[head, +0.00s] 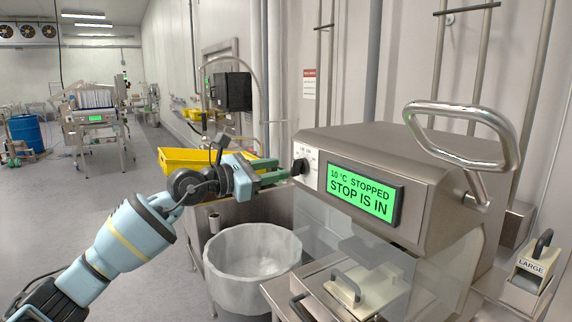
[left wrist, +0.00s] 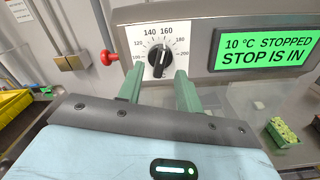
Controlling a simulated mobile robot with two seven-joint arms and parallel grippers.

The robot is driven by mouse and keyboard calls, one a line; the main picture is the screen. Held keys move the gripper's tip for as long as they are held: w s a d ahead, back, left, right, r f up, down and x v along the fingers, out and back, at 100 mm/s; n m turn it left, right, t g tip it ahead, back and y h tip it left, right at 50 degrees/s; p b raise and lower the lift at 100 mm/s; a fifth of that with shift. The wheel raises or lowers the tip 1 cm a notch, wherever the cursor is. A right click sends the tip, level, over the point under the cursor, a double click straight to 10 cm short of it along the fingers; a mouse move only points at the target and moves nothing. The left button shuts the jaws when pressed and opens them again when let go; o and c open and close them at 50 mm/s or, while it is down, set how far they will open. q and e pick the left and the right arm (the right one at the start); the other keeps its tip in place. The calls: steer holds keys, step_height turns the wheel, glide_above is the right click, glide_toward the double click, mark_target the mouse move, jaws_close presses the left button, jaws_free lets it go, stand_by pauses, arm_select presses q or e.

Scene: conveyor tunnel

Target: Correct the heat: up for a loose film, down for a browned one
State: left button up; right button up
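The heat dial (left wrist: 158,60) is a black knob on a white scale plate; its pointer appears to stand between 140 and 160. In the head view the dial (head: 299,167) sits at the machine's left edge. The green display (head: 359,192) reads 10 °C STOPPED, STOP IS IN. A red stop button (left wrist: 109,57) is left of the dial. My left gripper (head: 283,174) is at the dial, its green fingers (left wrist: 158,82) apart with the knob between or just beyond their tips; contact is unclear. A tray of green produce (left wrist: 283,132) stands lower right. My right gripper is out of view.
The steel sealing machine (head: 400,150) has a raised tubular handle (head: 470,120). A lined white bin (head: 252,265) stands below my left arm, with a yellow crate (head: 185,158) behind.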

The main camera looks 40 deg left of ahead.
mark_target(292, 166)
arm_select(q)
steer(key=shift+p+x, duration=0.3)
steer(key=shift+x, duration=1.75)
steer(key=shift+s, duration=0.1)
jaws_close()
